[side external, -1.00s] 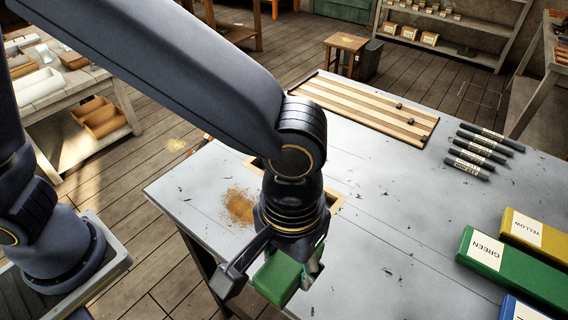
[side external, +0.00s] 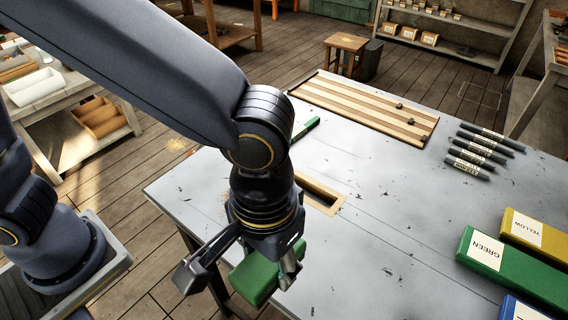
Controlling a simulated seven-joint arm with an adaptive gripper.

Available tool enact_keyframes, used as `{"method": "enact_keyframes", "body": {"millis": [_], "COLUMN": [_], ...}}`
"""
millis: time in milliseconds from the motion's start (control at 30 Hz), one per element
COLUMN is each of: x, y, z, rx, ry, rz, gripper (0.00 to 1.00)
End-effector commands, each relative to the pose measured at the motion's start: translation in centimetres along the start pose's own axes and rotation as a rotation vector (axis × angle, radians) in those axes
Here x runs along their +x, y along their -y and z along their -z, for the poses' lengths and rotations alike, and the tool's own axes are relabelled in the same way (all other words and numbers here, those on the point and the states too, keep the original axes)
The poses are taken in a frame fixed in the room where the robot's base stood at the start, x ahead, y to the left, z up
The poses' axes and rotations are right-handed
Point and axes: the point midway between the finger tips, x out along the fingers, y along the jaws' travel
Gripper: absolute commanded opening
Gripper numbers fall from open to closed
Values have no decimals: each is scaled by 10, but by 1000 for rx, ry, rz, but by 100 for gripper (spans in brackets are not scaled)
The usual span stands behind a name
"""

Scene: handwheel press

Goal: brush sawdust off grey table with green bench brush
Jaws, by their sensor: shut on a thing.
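The green bench brush (side external: 256,280) is held in my gripper (side external: 246,272), which is shut on it near the front left edge of the grey table (side external: 365,235). The brush's bristles and underside are hidden, so I cannot tell whether it touches the table. My wrist covers most of the sawdust area; only a faint brownish trace of sawdust (side external: 224,197) shows beside the wrist.
A wood-rimmed slot (side external: 337,205) opens in the table right of my wrist. A narrow green object (side external: 306,128) lies behind my arm. A striped wooden board (side external: 365,108), several dark markers (side external: 468,165) and labelled green (side external: 510,270) and yellow (side external: 538,240) boxes occupy the back and right.

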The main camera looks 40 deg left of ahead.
Motion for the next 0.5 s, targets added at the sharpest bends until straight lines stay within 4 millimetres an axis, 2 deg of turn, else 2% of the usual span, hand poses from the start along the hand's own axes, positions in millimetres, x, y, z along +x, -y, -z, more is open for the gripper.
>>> {"method": "enact_keyframes", "body": {"millis": [100, 233, 367, 500], "x": [1, 9, 20, 35], "y": [-3, 7, 30, 65], "z": [5, 34, 68, 105], "rx": [85, 146, 149, 97], "ry": [1, 1, 1, 2], "rz": [1, 2, 2, 1], "gripper": [23, 23, 23, 23]}}
